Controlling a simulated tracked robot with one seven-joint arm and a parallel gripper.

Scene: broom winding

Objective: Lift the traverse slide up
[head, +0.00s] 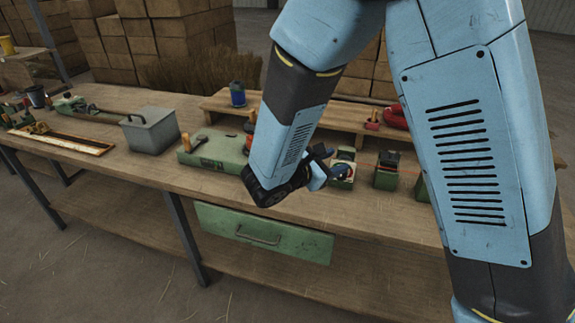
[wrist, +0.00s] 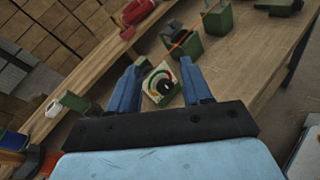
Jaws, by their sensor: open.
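My gripper (wrist: 158,68) is open in the wrist view, its two blue fingers apart and nothing clearly between them. A green unit with a pale dial face (wrist: 161,84), a coloured arc and a dark knob shows beyond the gap between the fingers; contact cannot be told. In the head view my gripper (head: 319,168) is over the workbench, just left of this dial unit (head: 344,170). No part is plainly recognisable as the traverse slide. A green block with a dark top (head: 387,172) stands to the right, with a thin red line near it.
The wooden bench (head: 300,205) also carries a green machine with orange handles (head: 215,152), a grey box (head: 150,130) and a framed tray (head: 62,138). A raised shelf (head: 350,117) runs behind. A green drawer (head: 265,234) hangs under the front edge.

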